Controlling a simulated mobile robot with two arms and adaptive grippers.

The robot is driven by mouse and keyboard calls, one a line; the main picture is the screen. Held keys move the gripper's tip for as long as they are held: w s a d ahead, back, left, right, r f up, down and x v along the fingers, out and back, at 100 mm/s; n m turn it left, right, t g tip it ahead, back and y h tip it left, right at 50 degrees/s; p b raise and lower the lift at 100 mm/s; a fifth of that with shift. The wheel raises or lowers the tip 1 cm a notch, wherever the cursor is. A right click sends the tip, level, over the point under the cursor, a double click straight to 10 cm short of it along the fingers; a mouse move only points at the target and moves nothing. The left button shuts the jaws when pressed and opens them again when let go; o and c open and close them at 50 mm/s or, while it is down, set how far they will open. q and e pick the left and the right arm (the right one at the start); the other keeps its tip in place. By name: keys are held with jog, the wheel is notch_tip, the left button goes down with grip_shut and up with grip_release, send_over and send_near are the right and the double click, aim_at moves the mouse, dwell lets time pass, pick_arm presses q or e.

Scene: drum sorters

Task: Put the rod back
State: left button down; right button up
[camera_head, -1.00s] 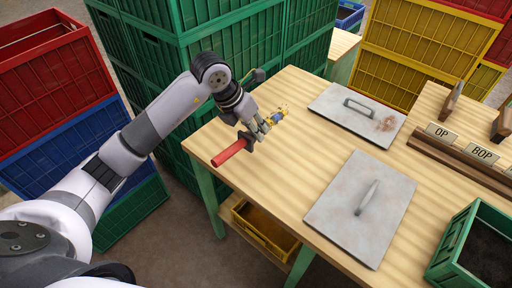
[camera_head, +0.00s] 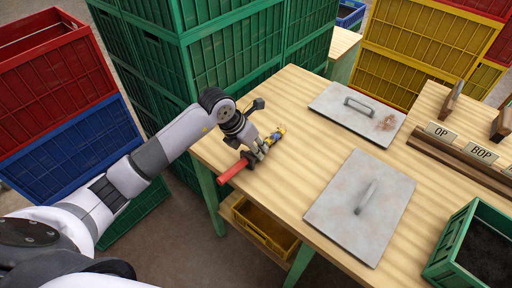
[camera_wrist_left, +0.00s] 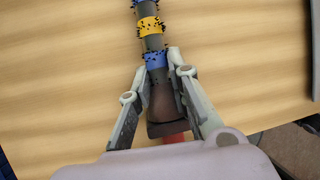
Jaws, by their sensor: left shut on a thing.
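The rod (camera_head: 237,170) has a red handle end, a dark tapered middle and blue and yellow bands at the other end. My left gripper (camera_head: 259,151) is shut on it between the red end and the bands. The rod lies slanted over the left corner of the wooden table, its red end near the front edge. I cannot tell whether it touches the top. In the left wrist view the rod's dark part (camera_wrist_left: 161,101) sits between the fingers of my left gripper (camera_wrist_left: 172,72), and the banded end points away. My right gripper is not in view.
Two grey plates with handles (camera_head: 340,214) (camera_head: 338,118) lie on the table (camera_head: 292,170). A wooden rack with OP and BOP labels (camera_head: 462,155) and a green bin (camera_head: 455,232) are at the right. Stacked green crates (camera_head: 222,60) stand behind the arm.

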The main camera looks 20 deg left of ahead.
pick_arm(q)
jog(key=c, duration=1.5)
grip_release()
jog(key=shift+r, duration=0.15)
jog(key=shift+s+a+r, duration=0.1)
jog(key=shift+a+r, duration=0.05)
jog(key=shift+r, duration=0.2)
jog(key=v, duration=1.1)
jog(key=shift+s+b, duration=0.1)
jog(key=shift+b, duration=0.2)
